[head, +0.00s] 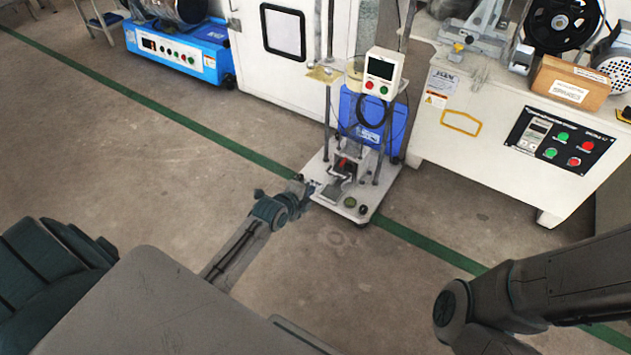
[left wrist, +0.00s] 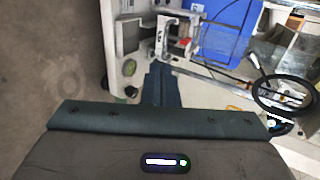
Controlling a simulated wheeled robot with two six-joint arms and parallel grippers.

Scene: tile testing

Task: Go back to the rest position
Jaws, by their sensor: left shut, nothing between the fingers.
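My left gripper (head: 309,188) reaches forward in the head view, at the left edge of the white base plate (head: 327,206) of a testing stand. In the left wrist view its dark fingers (left wrist: 161,85) are together, with nothing between them. The stand carries a white control box (head: 382,72) with a dark screen, on upright rods. A small fixture with a red part (head: 343,164) sits on its base. Of my right arm, only links show at the lower right; its gripper is out of view.
A blue container (head: 362,118) stands behind the stand's rods. A white machine (head: 478,112) with a button panel is on the right, with a cardboard box (head: 568,83) on top. A blue machine (head: 178,52) is at the back left. The concrete floor (head: 130,150) at left is clear.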

